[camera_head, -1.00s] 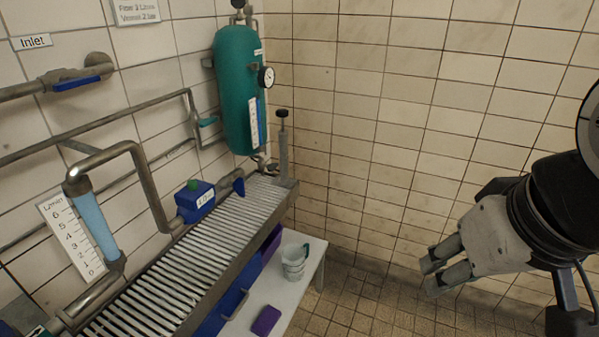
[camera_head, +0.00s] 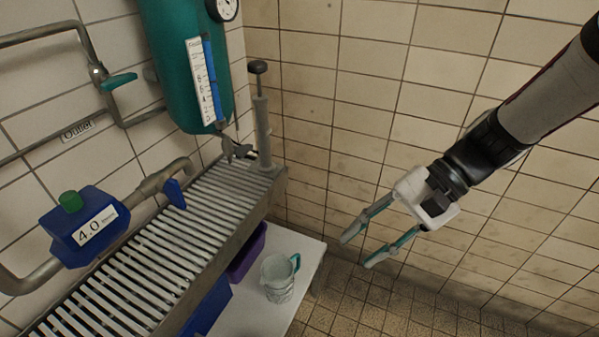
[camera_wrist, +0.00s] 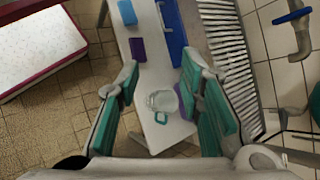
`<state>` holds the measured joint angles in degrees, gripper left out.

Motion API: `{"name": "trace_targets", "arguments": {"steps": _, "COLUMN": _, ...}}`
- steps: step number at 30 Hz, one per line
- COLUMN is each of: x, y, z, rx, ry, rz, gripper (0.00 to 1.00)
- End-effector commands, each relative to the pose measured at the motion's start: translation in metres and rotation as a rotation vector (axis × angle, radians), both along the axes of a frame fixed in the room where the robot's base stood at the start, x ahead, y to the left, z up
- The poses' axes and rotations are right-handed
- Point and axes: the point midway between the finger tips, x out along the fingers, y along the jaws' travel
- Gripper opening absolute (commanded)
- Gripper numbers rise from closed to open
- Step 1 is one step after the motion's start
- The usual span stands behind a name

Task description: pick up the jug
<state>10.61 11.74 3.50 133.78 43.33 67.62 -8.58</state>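The jug (camera_head: 279,277) is clear with a green handle. It stands upright on a white low table (camera_head: 262,317) beside the slatted rack. My gripper (camera_head: 359,251) is open and empty, up and to the right of the jug in the head view, apart from it. In the wrist view the jug (camera_wrist: 162,102) shows between my two open green-padded fingers (camera_wrist: 160,100), some distance beyond them, with its handle toward the bottom of the picture.
The slatted metal rack (camera_head: 160,250) runs along the wall beside the table. A purple bin (camera_head: 246,252) sits under it. A hand pump (camera_head: 262,120) rises at its end. The wrist view shows a blue block (camera_wrist: 127,12), a purple block (camera_wrist: 138,49) and a white-topped bench (camera_wrist: 38,50).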

Motion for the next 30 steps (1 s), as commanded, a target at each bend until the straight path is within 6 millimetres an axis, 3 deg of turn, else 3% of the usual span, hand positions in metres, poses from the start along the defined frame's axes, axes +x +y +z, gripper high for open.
{"name": "trace_targets", "arguments": {"steps": 1, "x": 0.014, "y": 0.004, "z": -0.027, "rx": 0.050, "ry": 0.056, "rz": -0.038, "gripper": 0.34}}
{"name": "trace_targets", "arguments": {"steps": 11, "x": 0.089, "y": 0.029, "z": -0.150, "rx": 0.378, "ry": 0.345, "rz": -0.341, "gripper": 0.34}}
{"name": "trace_targets", "arguments": {"steps": 18, "x": 0.137, "y": 0.029, "z": -0.259, "rx": 0.589, "ry": 0.517, "rz": -0.615, "gripper": 0.34}}
{"name": "trace_targets", "arguments": {"steps": 24, "x": 0.161, "y": 0.022, "z": -0.355, "rx": 0.724, "ry": 0.628, "rz": -0.855, "gripper": 0.34}}
{"name": "trace_targets", "arguments": {"steps": 30, "x": 0.168, "y": 0.014, "z": -0.417, "rx": 0.792, "ry": 0.683, "rz": -1.017, "gripper": 0.34}}
